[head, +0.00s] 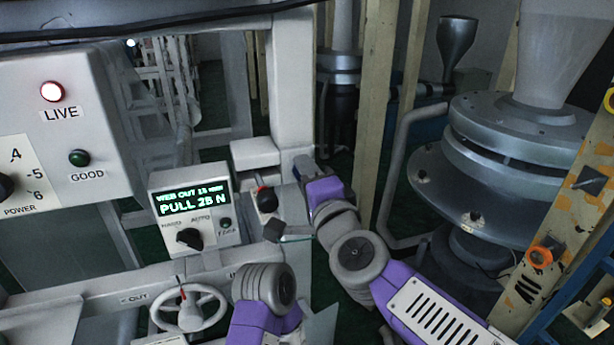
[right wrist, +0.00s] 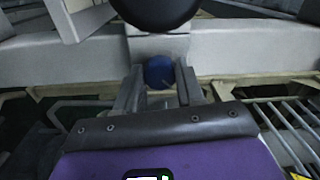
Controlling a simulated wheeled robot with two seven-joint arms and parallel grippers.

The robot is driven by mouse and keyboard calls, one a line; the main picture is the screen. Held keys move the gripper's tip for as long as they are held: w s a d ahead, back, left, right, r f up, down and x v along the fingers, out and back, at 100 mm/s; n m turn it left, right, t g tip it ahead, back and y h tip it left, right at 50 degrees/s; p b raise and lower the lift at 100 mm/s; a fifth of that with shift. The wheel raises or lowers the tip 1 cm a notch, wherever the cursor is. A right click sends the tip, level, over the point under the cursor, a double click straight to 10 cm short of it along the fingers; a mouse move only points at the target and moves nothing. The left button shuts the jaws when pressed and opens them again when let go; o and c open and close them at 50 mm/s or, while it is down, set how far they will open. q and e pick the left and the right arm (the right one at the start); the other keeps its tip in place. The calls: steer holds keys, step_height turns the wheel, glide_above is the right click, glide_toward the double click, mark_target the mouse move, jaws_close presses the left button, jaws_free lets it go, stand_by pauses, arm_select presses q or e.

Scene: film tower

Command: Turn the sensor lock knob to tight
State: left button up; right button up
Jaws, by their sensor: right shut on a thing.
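In the right wrist view, a round blue knob (right wrist: 159,72) sits between the two fingers of my right gripper (right wrist: 160,88), below a large black ball-shaped part. I take the blue knob to be the sensor lock knob. My right gripper is shut on it. In the head view the right gripper (head: 302,170) is beside the white frame, right of the lit display, and the blue knob cannot be made out there. The knob's marks for tight are not visible. My left gripper is not in view.
A display box (head: 193,208) with green text and a black selector stands left of the gripper. A black knob with a red top (head: 265,198) is close by. A handwheel (head: 189,309) is below. A grey panel (head: 62,130) fills the left. A flanged metal machine (head: 515,150) stands right.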

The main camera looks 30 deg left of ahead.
steer(key=o, duration=1)
steer(key=shift+o, duration=0.2)
steer(key=b+v, duration=0.1)
steer(key=v, duration=0.6)
steer(key=shift+s+d, duration=0.2)
steer(key=shift+d, duration=0.05)
